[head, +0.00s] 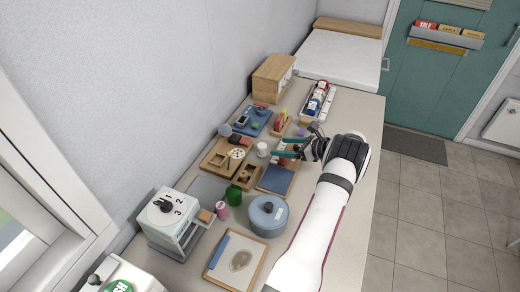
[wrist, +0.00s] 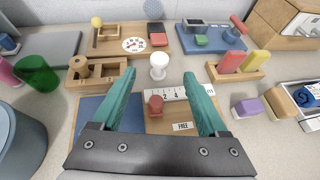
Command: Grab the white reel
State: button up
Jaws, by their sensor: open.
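The white reel (wrist: 158,65) stands upright on the table in the wrist view, near the middle. It also shows in the head view (head: 262,148), left of my gripper's fingertips. My gripper (wrist: 159,80) is open, with its two teal fingers spread and nothing between their tips. The reel is just beyond the fingertips, roughly centred between them. In the head view my gripper (head: 279,148) reaches in from the right over the table. No contact with the reel shows.
A red peg-like piece (wrist: 155,105) stands below the fingers beside a numbered strip (wrist: 176,95). A wooden tray with a brown reel (wrist: 79,68) is left of the white reel. A rack with red and yellow blocks (wrist: 236,72) is right. A dial board (wrist: 133,43) lies behind.

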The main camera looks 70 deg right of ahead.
aim_at(263, 146)
jog(key=x, duration=0.8)
jog(key=shift+f, duration=0.1)
grip_shut()
